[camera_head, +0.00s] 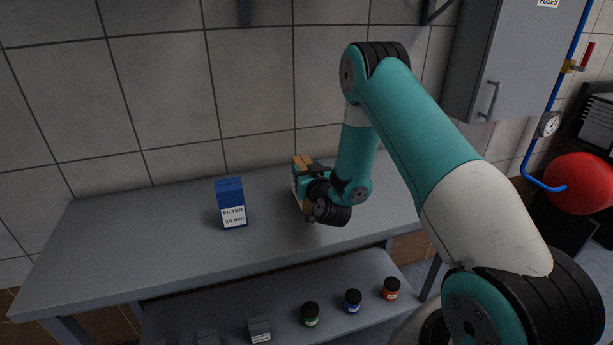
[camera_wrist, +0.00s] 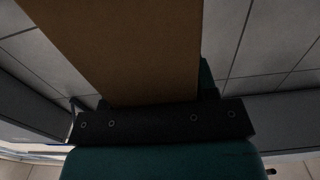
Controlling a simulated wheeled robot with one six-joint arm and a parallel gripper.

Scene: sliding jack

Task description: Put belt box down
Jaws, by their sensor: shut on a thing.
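The belt box is a brown cardboard box (camera_head: 300,163), partly hidden behind my gripper and wrist in the head view. My gripper (camera_head: 312,180) is shut on it. The box is upright at the back middle of the grey bench top (camera_head: 130,245). I cannot tell whether its base touches the bench. In the wrist view the brown box (camera_wrist: 125,50) fills the upper middle, right against the dark gripper body (camera_wrist: 160,122).
A blue filter box (camera_head: 231,203) stands on the bench to the left. A lower shelf (camera_head: 245,295) holds several small jars and grey boxes. A grey wall cabinet (camera_head: 510,60) hangs at the right, above a red tank (camera_head: 582,183). The bench's left part is clear.

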